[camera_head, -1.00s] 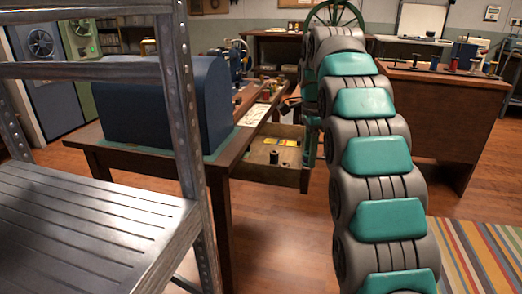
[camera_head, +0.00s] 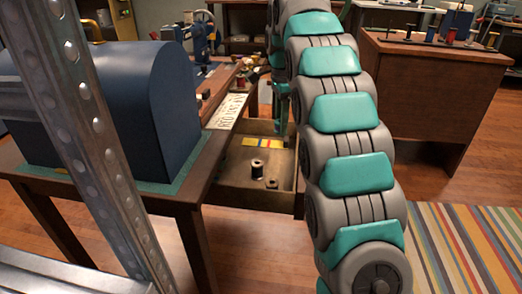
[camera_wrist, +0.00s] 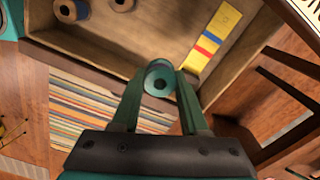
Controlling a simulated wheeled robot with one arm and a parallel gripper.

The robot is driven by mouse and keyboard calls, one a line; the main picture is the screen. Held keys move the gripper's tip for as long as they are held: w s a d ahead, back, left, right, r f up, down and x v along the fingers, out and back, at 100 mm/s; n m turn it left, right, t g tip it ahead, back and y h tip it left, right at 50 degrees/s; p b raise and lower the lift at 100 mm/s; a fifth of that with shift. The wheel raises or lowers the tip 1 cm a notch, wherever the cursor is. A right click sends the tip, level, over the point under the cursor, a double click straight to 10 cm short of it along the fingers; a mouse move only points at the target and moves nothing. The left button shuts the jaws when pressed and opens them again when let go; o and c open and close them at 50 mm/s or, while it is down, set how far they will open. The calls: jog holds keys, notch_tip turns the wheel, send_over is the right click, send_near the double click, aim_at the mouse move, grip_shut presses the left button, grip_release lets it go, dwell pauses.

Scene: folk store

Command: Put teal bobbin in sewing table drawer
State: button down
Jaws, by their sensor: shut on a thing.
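The teal bobbin (camera_wrist: 159,72) is between the fingertips of my gripper (camera_wrist: 160,84), which is shut on it. In the wrist view the bobbin lines up with the inside of the open wooden drawer (camera_wrist: 140,50), near one wall; its height above the drawer is hard to tell. The drawer (camera_head: 233,189) juts from the sewing table (camera_head: 200,170) in the head view.
A blue rounded cover (camera_head: 110,110) stands on the table. A metal shelf post (camera_head: 95,130) is close at the left. A wooden counter (camera_head: 430,95) with spools stands at the back right. A striped rug (camera_head: 460,245) lies on the floor at the right.

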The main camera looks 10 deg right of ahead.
aim_at(280, 159)
jog(key=shift+f, duration=4.6)
jog(key=shift+f, duration=0.1)
jog(key=shift+c, duration=2.1)
grip_release()
notch_tip(280, 159, up, 12)
jog(key=p, duration=0.2)
jog(key=shift+s, duration=0.15)
